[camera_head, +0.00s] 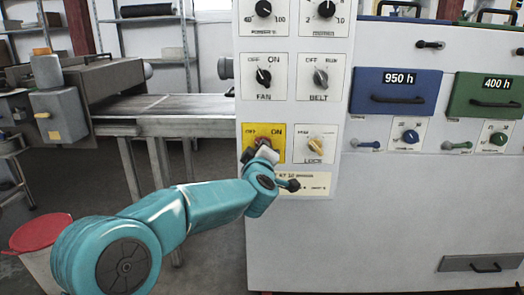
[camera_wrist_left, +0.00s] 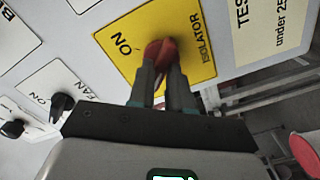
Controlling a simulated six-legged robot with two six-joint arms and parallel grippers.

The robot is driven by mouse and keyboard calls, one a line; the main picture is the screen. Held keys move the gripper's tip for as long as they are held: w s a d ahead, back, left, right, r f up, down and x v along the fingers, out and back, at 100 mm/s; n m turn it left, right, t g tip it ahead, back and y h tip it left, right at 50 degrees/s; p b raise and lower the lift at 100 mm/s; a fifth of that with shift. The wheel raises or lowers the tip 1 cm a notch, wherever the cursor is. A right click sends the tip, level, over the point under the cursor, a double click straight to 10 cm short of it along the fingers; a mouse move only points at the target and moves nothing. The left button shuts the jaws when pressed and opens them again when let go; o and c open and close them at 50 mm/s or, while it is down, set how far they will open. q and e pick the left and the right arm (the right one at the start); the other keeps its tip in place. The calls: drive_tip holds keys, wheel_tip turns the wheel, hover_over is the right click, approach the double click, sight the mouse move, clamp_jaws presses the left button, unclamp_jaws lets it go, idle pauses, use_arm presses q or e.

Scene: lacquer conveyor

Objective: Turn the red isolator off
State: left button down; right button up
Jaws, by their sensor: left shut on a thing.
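The red isolator knob (camera_wrist_left: 160,48) sits on a yellow plate (camera_wrist_left: 113,43) marked ON and ISOLATOR in the left wrist view. In the head view the yellow plate (camera_head: 277,153) is at the lower left of the control panel, and the knob is mostly hidden by my gripper. My left gripper (camera_wrist_left: 162,73) is shut on the red knob, with one finger on each side of it. It also shows in the head view (camera_head: 257,151), in front of the plate. Which way the knob points is hard to tell. My right gripper is not in view.
The FAN knob (camera_head: 264,78) is right above the yellow plate, with the BELT knob (camera_head: 321,78) beside it. A pale yellow LOCK knob (camera_head: 316,144) is close on the right.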

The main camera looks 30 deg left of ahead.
use_arm(q)
drive_tip(key=shift+a, duration=0.1)
idle(0.3)
drive_tip(key=c, duration=1.1)
unclamp_jaws()
drive_tip(key=shift+s, duration=0.15)
drive_tip(key=shift+c, duration=0.2)
drive_tip(key=p+v, duration=0.1)
drive_tip(key=v, duration=1.5)
